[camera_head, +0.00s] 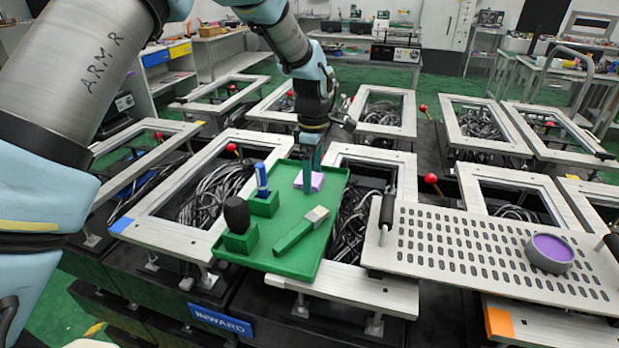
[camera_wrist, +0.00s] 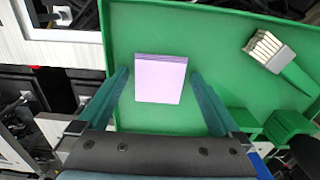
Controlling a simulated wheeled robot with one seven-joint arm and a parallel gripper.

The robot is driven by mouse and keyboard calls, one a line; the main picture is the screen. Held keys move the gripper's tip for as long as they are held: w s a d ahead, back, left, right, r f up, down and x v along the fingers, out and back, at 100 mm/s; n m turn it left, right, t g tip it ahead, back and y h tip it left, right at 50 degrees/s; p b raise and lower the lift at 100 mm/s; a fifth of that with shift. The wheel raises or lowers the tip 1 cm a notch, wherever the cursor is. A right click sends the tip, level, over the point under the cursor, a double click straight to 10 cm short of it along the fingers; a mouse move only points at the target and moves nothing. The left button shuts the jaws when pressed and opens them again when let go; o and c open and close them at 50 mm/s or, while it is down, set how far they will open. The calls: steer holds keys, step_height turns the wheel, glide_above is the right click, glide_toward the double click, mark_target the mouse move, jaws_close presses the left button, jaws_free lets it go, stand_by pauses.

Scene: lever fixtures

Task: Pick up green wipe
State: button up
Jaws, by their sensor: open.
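A lilac pad (camera_head: 317,182) lies flat at the far end of a green tray (camera_head: 285,215); no green wipe shows. The pad also shows in the wrist view (camera_wrist: 160,82), with the tray's bare floor (camera_wrist: 200,30) around it. My gripper (camera_head: 309,168) points down over the pad. In the wrist view, its two teal fingers (camera_wrist: 160,88) stand apart on the left and right of the pad, with a gap on each side. Nothing is held. Whether the fingertips touch the tray cannot be told.
The tray also holds a green-handled brush (camera_head: 302,229), a blue item (camera_head: 262,179) and a black-topped item (camera_head: 237,215) in green holders. A perforated plate (camera_head: 470,240) at right carries a round grey item with a purple top (camera_head: 549,253). Framed openings with cables surround the tray.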

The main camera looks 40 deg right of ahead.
mark_target(313, 179)
steer(key=c, duration=1.3)
step_height(313, 179, up, 10)
steer(key=b, duration=0.3)
